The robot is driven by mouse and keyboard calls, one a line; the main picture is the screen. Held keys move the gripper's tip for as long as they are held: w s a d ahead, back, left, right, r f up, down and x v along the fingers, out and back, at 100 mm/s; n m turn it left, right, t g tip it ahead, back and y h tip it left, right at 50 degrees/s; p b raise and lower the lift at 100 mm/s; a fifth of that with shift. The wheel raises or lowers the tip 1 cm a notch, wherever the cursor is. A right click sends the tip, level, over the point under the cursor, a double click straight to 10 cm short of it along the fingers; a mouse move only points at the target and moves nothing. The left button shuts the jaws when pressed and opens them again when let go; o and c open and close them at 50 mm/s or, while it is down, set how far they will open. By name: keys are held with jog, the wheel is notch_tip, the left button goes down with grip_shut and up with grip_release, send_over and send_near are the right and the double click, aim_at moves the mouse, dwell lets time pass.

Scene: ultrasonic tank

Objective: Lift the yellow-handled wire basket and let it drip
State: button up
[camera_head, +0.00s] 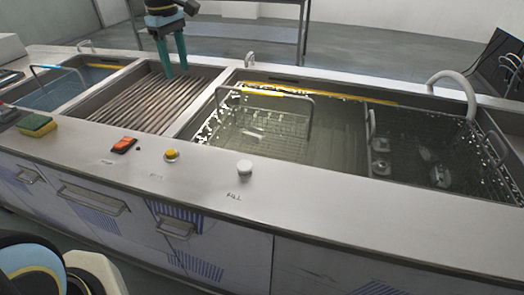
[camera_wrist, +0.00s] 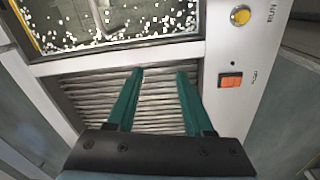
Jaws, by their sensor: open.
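The yellow-handled wire basket (camera_head: 262,128) sits in the middle tank of murky water, its mesh partly under the surface. Its bail handle stands upright with a yellow grip (camera_head: 262,92) along the top. My gripper (camera_head: 176,72) has two teal fingers pointing down over the slatted drain rack (camera_head: 150,103), left of the basket and apart from it. In the wrist view my gripper (camera_wrist: 160,72) is open and empty above the slats.
A blue-handled basket (camera_head: 58,68) sits in the far-left tank. An orange switch (camera_head: 123,145), yellow button (camera_head: 171,155), white knob (camera_head: 244,166) and sponge (camera_head: 36,124) are along the front counter.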

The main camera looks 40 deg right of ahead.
jog(key=s+d, duration=0.3)
jog(key=d, duration=0.3)
jog(key=s+d+n+b, duration=0.1)
jog(key=s+d, duration=0.3)
jog(key=d, duration=0.2)
jog(key=s+d+n, duration=0.1)
jog(key=s+d, duration=0.2)
jog(key=d, duration=0.4)
jog(key=shift+s, duration=0.25)
send_over(262, 92)
jog(key=shift+n, duration=0.3)
jog(key=f, duration=0.4)
jog(key=shift+w+d+f, duration=0.2)
jog(key=shift+w+d, duration=0.1)
jog(key=shift+d, duration=0.1)
jog(key=shift+s+a+f+p, duration=0.1)
jog(key=shift+f+p, duration=0.4)
jog(key=shift+f, duration=1.05)
jog(key=shift+s+a+f+p, duration=0.1)
jog(key=shift+f+p, duration=0.4)
jog(key=shift+f, duration=1)
grip_shut()
jog(key=shift+w+r, duration=0.1)
